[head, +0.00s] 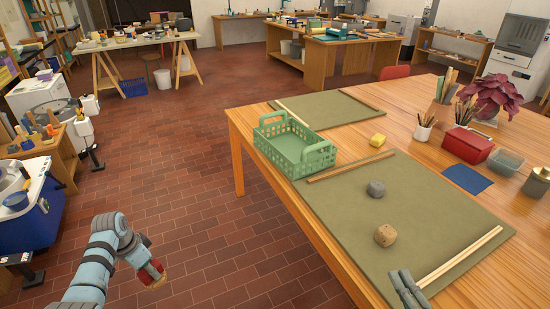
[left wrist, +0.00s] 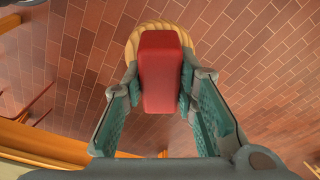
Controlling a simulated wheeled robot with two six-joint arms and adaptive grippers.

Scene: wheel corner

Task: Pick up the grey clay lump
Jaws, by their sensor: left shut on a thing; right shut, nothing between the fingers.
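The grey clay lump (head: 376,189) sits on the near olive mat (head: 340,210) on the wooden table. A tan clay lump (head: 386,235) lies on the same mat, closer to me. My right gripper (head: 405,275) is shut and empty at the mat's near edge, apart from both lumps. My left gripper (head: 154,271) is over the brick floor, left of the table. It is shut on a red block-like thing, which fills the space between its fingers in the left wrist view (left wrist: 160,75). A tan rounded part shows behind the red part.
Wooden sticks (head: 460,258) lie on the mat near my right gripper. A red box (head: 467,145) and brush pots stand further right. Mat around the lumps is clear.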

